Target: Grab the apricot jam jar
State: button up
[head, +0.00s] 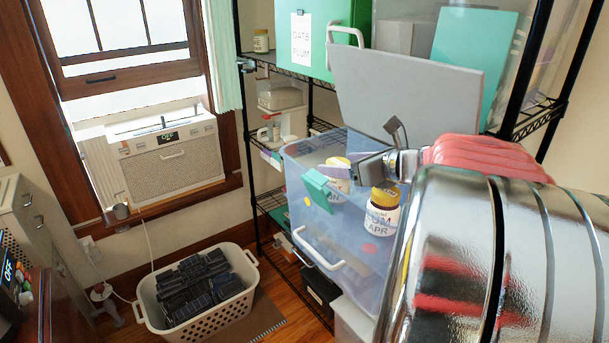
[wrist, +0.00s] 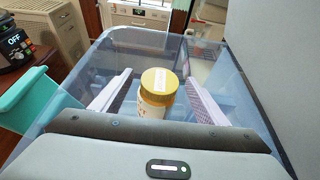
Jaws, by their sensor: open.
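A jar with a yellow lid (wrist: 158,82) and a white label with orange print stands upright between my fingers in the wrist view. Its name cannot be read there. In the head view a yellow-lidded jar (head: 340,172) shows by my gripper (head: 370,152), partly covered by it. A second yellow-lidded jar (head: 383,208), dark with a white label, is nearer and to the right; lettering including "APR" shows there. Both appear within the clear bin (head: 310,225). My gripper (wrist: 160,80) is open, one finger on each side of the jar in the wrist view. Contact cannot be seen.
A grey panel (head: 400,95) rises behind the bin. A teal piece (head: 317,190) sits at the bin's front rim. Black wire shelving with a green box (head: 317,30) surrounds it. A white basket (head: 200,318) of dark items stands on the floor, lower left.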

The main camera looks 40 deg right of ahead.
jog(key=shift+c, duration=0.6)
grip_shut()
dwell(0.4)
